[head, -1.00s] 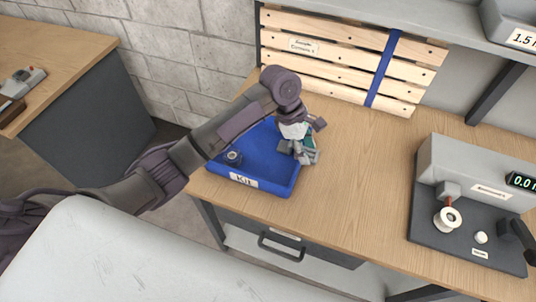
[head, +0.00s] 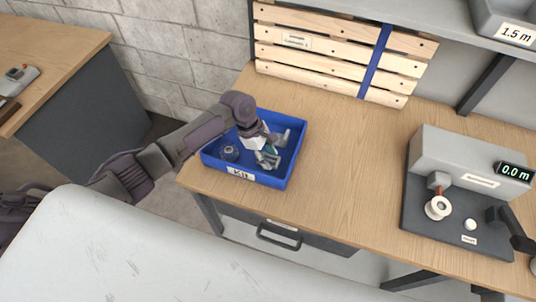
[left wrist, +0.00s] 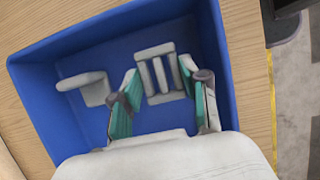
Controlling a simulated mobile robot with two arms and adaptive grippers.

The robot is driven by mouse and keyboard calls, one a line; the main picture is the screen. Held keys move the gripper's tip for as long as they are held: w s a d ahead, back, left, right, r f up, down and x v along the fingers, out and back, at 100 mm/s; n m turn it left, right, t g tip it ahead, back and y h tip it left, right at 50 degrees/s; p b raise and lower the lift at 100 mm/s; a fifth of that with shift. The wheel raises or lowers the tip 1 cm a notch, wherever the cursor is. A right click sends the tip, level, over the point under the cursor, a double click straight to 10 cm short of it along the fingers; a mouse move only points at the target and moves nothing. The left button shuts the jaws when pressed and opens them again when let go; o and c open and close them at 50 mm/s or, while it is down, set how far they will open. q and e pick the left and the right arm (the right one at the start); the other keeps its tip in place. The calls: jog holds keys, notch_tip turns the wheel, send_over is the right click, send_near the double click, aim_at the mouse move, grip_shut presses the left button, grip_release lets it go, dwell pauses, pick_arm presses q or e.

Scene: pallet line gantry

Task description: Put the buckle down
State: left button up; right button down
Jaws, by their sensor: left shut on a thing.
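The buckle (left wrist: 156,74) is a grey slotted piece with bars. In the left wrist view it sits between the two fingertips of my left gripper (left wrist: 160,86). In the head view my left gripper (head: 267,158) is down inside the blue kit tray (head: 296,153), and the fingers partly hide the buckle. The gripper is shut on the buckle, low over the tray floor; whether the buckle touches the floor I cannot tell. A grey angled piece (left wrist: 82,88) lies in the tray beside it, apart from the fingers. My right gripper is not in view.
A dark round piece (head: 229,153) is in the tray's left part. A grey machine (head: 470,165) with a white spool (head: 438,207) stands at the right. A slatted wooden pallet panel (head: 330,45) with a blue strap stands at the back. The middle of the bench (head: 350,150) is clear.

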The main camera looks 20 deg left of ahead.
pick_arm(q)
jog(key=shift+f, duration=0.55)
jog(key=o, duration=1.2)
jog(key=shift+c, duration=0.2)
jog(key=shift+r, duration=0.3)
jog(key=v, duration=1.2)
jog(key=shift+r+b, duration=0.35)
jog(key=shift+b, duration=0.1)
